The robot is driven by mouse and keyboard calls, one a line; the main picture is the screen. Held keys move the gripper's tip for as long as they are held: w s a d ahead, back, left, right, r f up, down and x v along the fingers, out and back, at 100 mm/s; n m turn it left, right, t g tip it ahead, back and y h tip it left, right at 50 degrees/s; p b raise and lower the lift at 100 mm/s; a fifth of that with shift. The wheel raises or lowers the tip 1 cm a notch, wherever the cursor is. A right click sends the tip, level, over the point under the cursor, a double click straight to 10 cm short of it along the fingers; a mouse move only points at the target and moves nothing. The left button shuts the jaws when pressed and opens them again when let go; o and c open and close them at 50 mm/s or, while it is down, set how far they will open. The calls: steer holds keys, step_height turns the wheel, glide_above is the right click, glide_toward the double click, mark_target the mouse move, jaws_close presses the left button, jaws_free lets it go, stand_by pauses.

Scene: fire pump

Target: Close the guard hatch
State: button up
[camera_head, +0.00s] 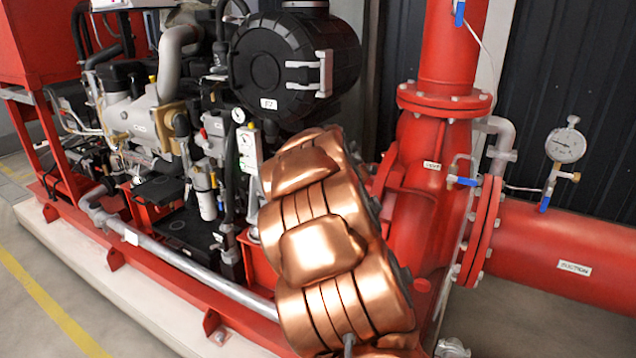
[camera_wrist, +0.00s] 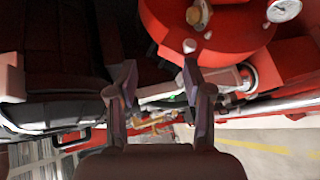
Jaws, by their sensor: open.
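I cannot make out the guard hatch for certain in either view. In the head view my copper-coloured arm covers the area between the engine (camera_head: 150,110) and the red pump casing (camera_head: 418,200). My gripper (camera_wrist: 160,80) shows in the wrist view, with its two fingers spread apart and nothing clearly held between them. The red rounded casing (camera_wrist: 225,35) lies beyond the right finger. A pale, flat-looking piece (camera_wrist: 222,78) shows just right of that finger; I cannot tell whether it is part of the hatch or whether the finger touches it.
A red suction pipe (camera_head: 570,255) and a pressure gauge (camera_head: 566,146) stand at right. A black round filter housing (camera_head: 285,65) is behind my arm. A grey pipe (camera_head: 190,265) runs along the red base frame. Floor with a yellow line (camera_head: 50,305) is clear at left.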

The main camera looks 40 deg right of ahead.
steer(key=w+d+f+n+t+y+b, duration=0.35)
steer(key=f+n+t+y, duration=0.3)
steer(key=f+n, duration=0.35)
steer(key=w+d+p, duration=0.1)
steer(key=w, duration=0.6)
steer(key=shift+d, duration=0.4)
steer(key=shift+w, duration=0.1)
jaws_close()
stand_by(0.3)
